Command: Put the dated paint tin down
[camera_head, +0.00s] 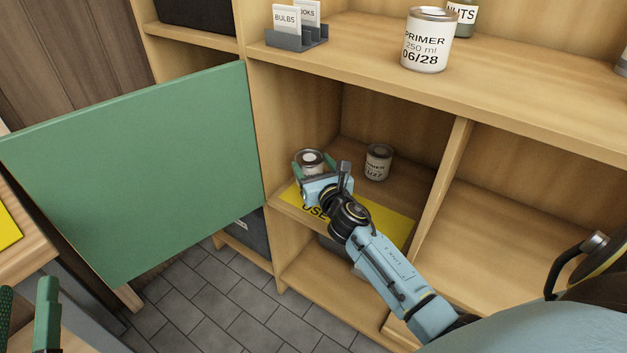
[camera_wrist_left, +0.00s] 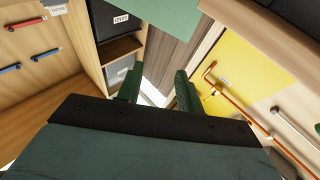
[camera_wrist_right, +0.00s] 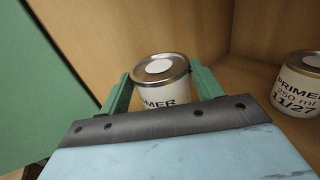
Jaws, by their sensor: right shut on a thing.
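My right gripper (camera_head: 312,166) is shut on a primer tin (camera_head: 310,158) inside the open compartment, near its left wall. In the right wrist view the held tin (camera_wrist_right: 163,92) is upright between the fingers; its date is hidden behind the gripper. I cannot tell whether its base touches the shelf. A second primer tin (camera_head: 378,162) stands to the right; it reads 11/27 in the right wrist view (camera_wrist_right: 298,85). A third primer tin (camera_head: 428,42), dated 06/28, stands on the shelf above. My left gripper (camera_head: 27,305) is open and empty, low at the left.
A yellow mat (camera_head: 385,222) reading "USE" lies along the compartment's front. A green door (camera_head: 135,170) stands open at the left. A divider (camera_head: 443,180) bounds the compartment at the right. A card holder (camera_head: 297,38) stands on the shelf above.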

